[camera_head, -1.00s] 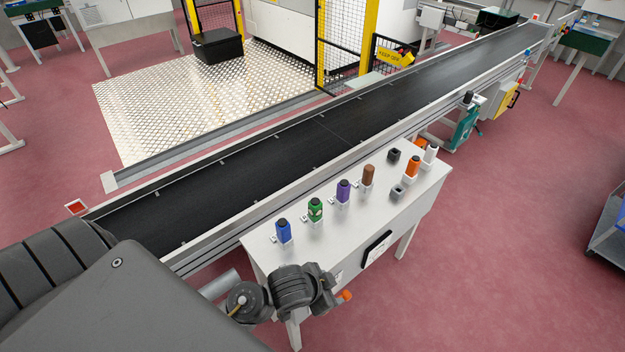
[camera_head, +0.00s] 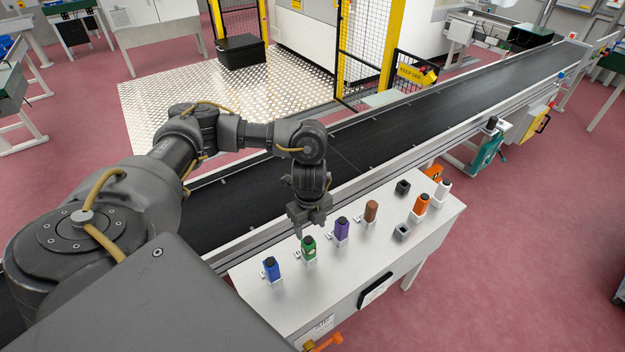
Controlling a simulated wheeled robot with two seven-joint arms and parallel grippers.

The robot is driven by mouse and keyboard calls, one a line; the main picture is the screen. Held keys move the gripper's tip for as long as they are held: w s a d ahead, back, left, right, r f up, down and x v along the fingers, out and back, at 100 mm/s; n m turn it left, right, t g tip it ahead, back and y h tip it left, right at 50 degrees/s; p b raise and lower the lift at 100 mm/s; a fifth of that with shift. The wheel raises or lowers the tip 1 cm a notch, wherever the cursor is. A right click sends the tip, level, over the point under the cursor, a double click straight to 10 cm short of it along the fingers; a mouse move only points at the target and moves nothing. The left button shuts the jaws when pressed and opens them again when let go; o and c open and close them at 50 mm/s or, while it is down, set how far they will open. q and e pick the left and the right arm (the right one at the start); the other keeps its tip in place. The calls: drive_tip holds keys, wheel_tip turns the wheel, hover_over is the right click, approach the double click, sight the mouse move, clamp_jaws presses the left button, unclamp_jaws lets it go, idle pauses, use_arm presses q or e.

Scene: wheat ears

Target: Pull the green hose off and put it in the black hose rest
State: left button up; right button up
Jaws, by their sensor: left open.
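The green hose (camera_head: 308,245) is a short green piece with a dark top, upright in a white holder on the white table. The black hose rest (camera_head: 402,187) is a small, dark, square open block towards the back right of the same table; it looks empty. My left gripper (camera_head: 313,226) points down, open and empty, just above and slightly behind the green hose in the picture. I cannot tell the exact gap between its fingers and the hose. My right gripper is not in view.
Blue (camera_head: 271,268), purple (camera_head: 341,230), brown (camera_head: 371,211), orange (camera_head: 421,204) and white (camera_head: 442,189) pieces stand on the white table (camera_head: 352,259). A grey empty block (camera_head: 401,231) sits near the black one. The conveyor (camera_head: 400,130) runs behind.

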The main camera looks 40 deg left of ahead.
sight(308, 240)
use_arm(q)
drive_tip(key=shift+s+a+r, duration=0.1)
drive_tip(key=shift+a, duration=0.3)
drive_tip(key=shift+s+f, duration=0.1)
drive_tip(key=shift+f, duration=0.15)
wheel_tip(308, 240, down, 10)
drive_tip(key=shift+f+b, duration=0.15)
drive_tip(key=shift+b, duration=0.15)
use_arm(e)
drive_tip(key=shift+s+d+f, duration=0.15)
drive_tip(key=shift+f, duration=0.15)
use_arm(q)
drive_tip(key=shift+c, duration=0.2)
drive_tip(key=c, duration=0.9)
drive_tip(key=shift+o, duration=1.4)
clamp_jaws()
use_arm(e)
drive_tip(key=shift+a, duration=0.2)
use_arm(q)
drive_tip(key=shift+r+p, duration=0.65)
drive_tip(key=shift+p, duration=0.1)
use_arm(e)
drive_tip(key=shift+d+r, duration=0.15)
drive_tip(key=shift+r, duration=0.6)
